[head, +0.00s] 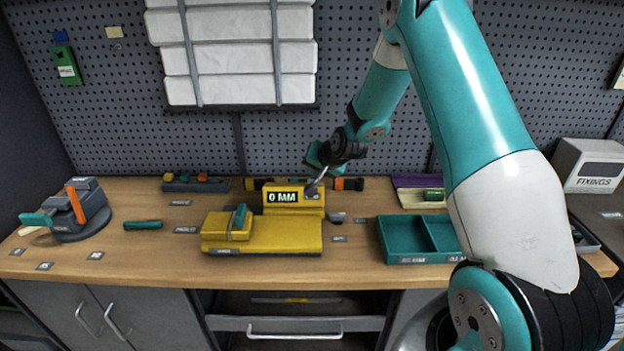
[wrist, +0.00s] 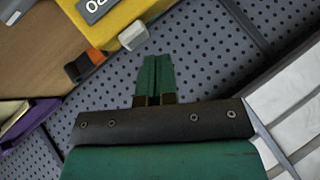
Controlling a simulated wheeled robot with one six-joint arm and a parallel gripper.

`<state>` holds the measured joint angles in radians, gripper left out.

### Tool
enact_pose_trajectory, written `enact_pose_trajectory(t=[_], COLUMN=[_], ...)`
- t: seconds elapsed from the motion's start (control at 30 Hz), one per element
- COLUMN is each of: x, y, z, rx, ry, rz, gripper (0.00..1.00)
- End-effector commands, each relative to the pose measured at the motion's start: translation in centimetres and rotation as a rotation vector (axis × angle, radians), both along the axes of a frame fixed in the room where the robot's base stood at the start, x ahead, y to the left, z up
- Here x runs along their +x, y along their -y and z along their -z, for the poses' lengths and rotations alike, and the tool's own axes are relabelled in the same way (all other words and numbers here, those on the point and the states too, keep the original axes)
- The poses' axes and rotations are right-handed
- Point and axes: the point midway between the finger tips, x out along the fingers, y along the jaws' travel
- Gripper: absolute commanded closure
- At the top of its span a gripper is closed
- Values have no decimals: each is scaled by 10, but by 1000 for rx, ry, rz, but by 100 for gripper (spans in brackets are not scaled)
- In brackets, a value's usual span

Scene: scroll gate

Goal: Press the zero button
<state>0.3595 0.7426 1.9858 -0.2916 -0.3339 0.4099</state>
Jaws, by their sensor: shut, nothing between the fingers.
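A yellow device (head: 262,238) with a raised display reading "0 MM" (head: 283,197) stands mid-bench in the head view. A grey piece (head: 313,186) sits at the display's right end; I cannot tell whether it is the zero button. In the wrist view a corner of the yellow device (wrist: 113,17) shows with a partly cut-off label (wrist: 96,7) and a pale rounded piece (wrist: 133,35) at its edge. My gripper (wrist: 153,60) is shut and empty, its green fingertips near that piece with no clear contact. In the head view my gripper (head: 322,158) is just above the display's right end.
A green divided tray (head: 415,260) stands right of the device. A round-based tool (head: 78,222) and a green cylinder (head: 143,225) lie left. An orange-and-black tool (head: 348,184) lies behind. A pegboard (head: 110,110) with white panels (head: 240,55) closes the back.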

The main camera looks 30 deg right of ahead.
Motion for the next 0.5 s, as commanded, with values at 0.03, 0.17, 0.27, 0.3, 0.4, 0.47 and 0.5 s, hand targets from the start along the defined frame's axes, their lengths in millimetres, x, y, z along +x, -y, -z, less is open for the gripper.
enact_pose_trajectory(t=[0.03, 0.17, 0.27, 0.3, 0.4, 0.47, 0.5], x=[0, 0, 0, 0, 0, 0, 0], y=[0, 0, 0, 0, 0, 0, 0], z=[-1, 0, 0, -1, -6, -11, -15], rx=[0, 0, 0, 0, 0, 0, 0], ry=[0, 0, 0, 0, 1, 1, 2], rz=[0, 0, 0, 0, 1, 0, 1], gripper=[100, 100, 100, 100, 100, 100, 100])
